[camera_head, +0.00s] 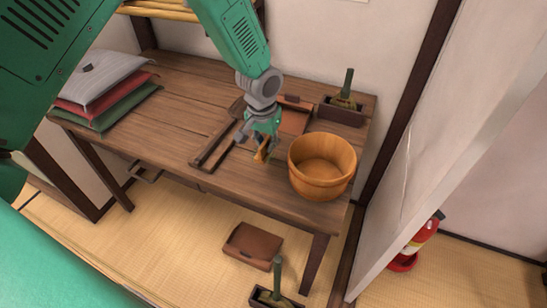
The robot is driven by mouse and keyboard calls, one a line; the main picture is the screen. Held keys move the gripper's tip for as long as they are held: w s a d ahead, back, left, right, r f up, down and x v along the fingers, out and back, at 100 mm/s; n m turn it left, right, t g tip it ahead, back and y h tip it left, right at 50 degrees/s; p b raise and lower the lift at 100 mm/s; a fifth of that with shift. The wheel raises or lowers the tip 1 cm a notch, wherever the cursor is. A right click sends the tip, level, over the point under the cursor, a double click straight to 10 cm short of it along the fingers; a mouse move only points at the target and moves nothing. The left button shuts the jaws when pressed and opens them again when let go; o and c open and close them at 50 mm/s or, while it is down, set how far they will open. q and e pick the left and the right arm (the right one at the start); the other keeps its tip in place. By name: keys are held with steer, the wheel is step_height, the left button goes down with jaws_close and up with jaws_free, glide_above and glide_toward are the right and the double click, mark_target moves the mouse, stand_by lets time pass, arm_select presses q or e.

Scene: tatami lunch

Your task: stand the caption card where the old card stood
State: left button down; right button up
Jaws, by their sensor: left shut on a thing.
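My left gripper (263,138) reaches down over the front part of the wooden table (165,110), left of the round wooden tub. It is shut on a small tan-yellow piece (261,154), which shows just below the fingers. This may be the caption card, but it is too small to read or to be sure. I cannot tell whether its lower edge touches the table. No other card is clear in view. My right gripper is not in view.
The wooden tub (322,165) stands close right of the gripper. A dark wooden frame (211,150) lies left. A brown box (295,117) and a dark box with a green handle (343,110) are behind. Folded cloths (106,88) lie at left. A brown case (252,245) is on the floor.

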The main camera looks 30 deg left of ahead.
mark_target(267, 166)
arm_select(q)
step_height(267, 166, down, 5)
steer(key=shift+f, duration=0.1)
stand_by(0.3)
steer(key=c, duration=1.6)
jaws_free()
steer(key=shift+c, duration=0.2)
